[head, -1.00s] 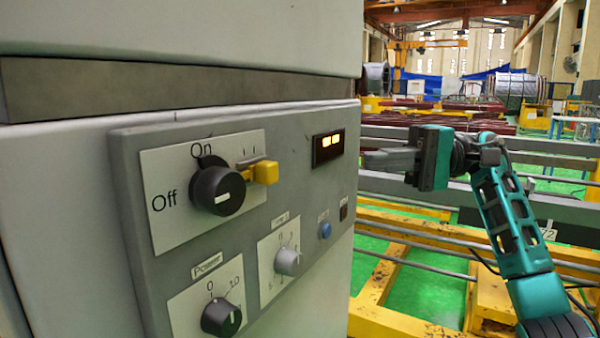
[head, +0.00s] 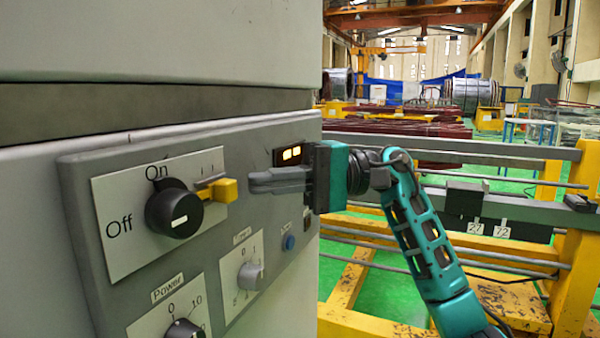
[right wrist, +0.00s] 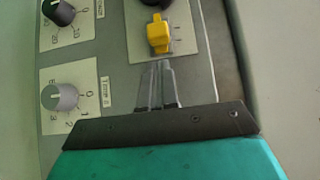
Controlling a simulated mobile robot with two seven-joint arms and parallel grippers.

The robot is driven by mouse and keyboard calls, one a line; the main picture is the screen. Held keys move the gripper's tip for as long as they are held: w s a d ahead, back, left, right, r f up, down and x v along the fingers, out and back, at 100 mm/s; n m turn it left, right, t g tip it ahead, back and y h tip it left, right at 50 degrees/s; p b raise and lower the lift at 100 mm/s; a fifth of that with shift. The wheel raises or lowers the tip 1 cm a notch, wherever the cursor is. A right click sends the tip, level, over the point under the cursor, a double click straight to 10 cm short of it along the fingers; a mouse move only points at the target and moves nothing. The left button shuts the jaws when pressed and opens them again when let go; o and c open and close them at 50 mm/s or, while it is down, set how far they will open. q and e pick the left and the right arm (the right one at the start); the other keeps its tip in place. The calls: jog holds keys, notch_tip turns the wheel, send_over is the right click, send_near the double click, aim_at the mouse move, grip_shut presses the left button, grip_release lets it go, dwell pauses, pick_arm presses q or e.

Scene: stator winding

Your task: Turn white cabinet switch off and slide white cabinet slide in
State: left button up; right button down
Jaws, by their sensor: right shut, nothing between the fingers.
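The white cabinet (head: 30,250) carries a grey control panel (head: 85,215). A black rotary switch (head: 172,212) sits on the panel between the On and Off labels; its white mark faces the viewer. A yellow slide handle (head: 222,191) sticks out just right of it; it also shows in the right wrist view (right wrist: 160,36). My right gripper (head: 252,182) is shut and empty, its fingertips pointing left at the yellow handle with a small gap between. In the right wrist view the shut fingers (right wrist: 160,65) lie just below the handle. My left gripper is not seen.
Below are a Power knob (head: 184,328), a grey timer knob (head: 250,275) and a blue button (head: 289,242). A lit display (head: 291,153) is partly behind my gripper. Yellow and grey rails (head: 500,230) stand right of the cabinet.

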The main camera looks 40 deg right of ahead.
aim_at(236, 195)
jog(key=shift+s+a, duration=0.65)
jog(key=shift+a, duration=0.35)
jog(key=shift+s+a+f+b, duration=0.25)
jog(key=shift+a+b, duration=0.15)
jog(key=shift+b, duration=0.3)
jog(key=shift+s+a+r+b, duration=0.1)
jog(key=shift+s+a+b, duration=0.2)
jog(key=shift+a+b, duration=0.2)
jog(key=shift+r, duration=0.1)
jog(key=b+v, duration=0.1)
jog(key=v, duration=1.2)
